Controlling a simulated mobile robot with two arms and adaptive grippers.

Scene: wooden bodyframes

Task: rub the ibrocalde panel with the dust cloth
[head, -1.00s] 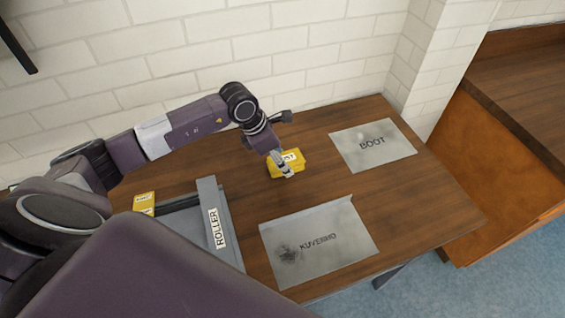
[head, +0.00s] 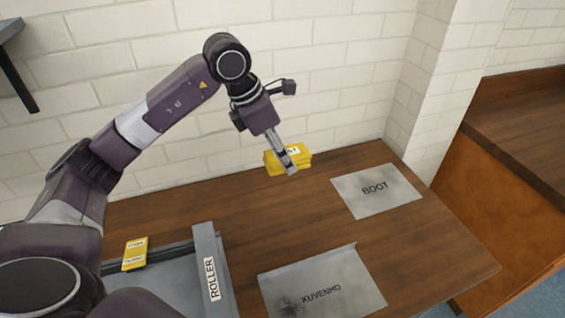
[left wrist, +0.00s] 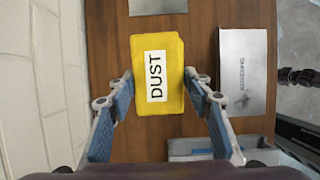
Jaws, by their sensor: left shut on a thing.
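The dust cloth (head: 274,160) is a yellow folded block with a white label. It reads DUST in the left wrist view (left wrist: 173,100). My left gripper (head: 290,166) is shut on it and holds it above the wooden table, near the wall. The fingers are on both sides of the cloth (left wrist: 158,88). Two grey panels lie on the table: one labelled BOOT (head: 395,195) at the right, one labelled KUVENHO (head: 350,270) at the front, with dark smudges. No label reading ibrocalde shows in these views.
A grey tray (head: 170,285) with a bar labelled ROLLER (head: 205,245) is at the front left. A white brick wall (head: 330,90) closes the back. The table middle (head: 260,215) is clear.

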